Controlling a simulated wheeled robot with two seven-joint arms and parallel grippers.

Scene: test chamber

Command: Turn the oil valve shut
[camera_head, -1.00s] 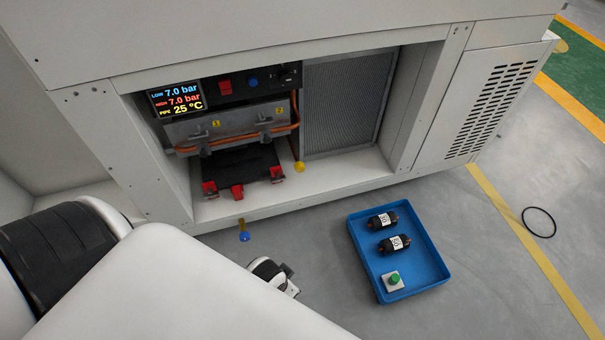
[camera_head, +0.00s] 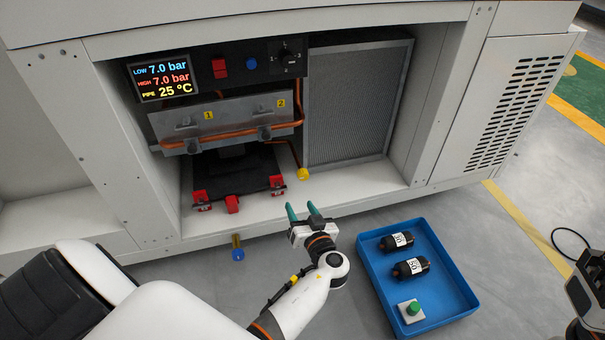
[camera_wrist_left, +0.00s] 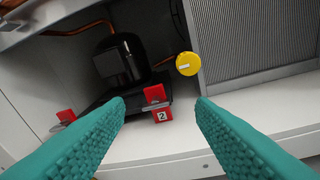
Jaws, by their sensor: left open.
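A yellow round knob (camera_head: 303,174) sits at the lower end of a copper pipe, at the front right of the open cabinet bay. In the left wrist view the yellow knob (camera_wrist_left: 187,64) shows a pale bar across its face. A blue knob (camera_head: 238,254) hangs on a brass stem below the cabinet's front edge. No readable label tells which knob is the oil valve. My left gripper (camera_head: 302,210) is open and empty, just in front of the bay and below the yellow knob, apart from it. My right gripper (camera_head: 590,285) is partly in view at the right edge, its fingers unclear.
A black compressor (camera_wrist_left: 118,62) stands on a plate with red clamps (camera_head: 232,204), left of the yellow knob. A finned panel (camera_head: 355,105) is to the right. A blue tray (camera_head: 462,314) with two black cylinders and a green button lies on the floor.

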